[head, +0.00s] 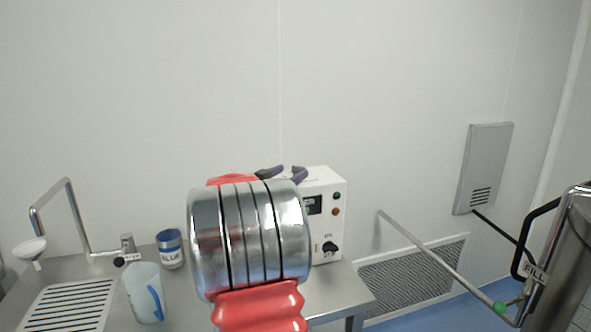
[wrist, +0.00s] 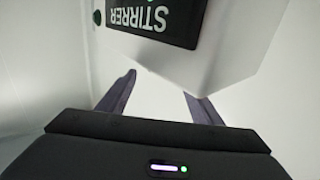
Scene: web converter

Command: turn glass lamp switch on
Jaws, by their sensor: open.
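No label naming a glass lamp switch can be read in either view. A white control box (head: 325,180) stands at the back of the bench in the head view, with a dark display (head: 314,205), two small round lights or buttons (head: 336,204) and a black knob (head: 330,248). My arm hides its left part. My gripper (head: 284,172) is open, its dark purple fingers by the box's top left. In the wrist view, the open, empty gripper (wrist: 159,87) points toward a white box (wrist: 215,55) with a black panel reading STIRRER (wrist: 152,15), upside down.
On the bench left stand a blue-labelled can (head: 171,250), a clear jug with a blue handle (head: 146,293), a bent tap (head: 68,200) and a slotted drain (head: 68,305). At right are a steel vessel marked FILL (head: 565,255), a slanted pipe (head: 440,260) and a wall grille (head: 410,275).

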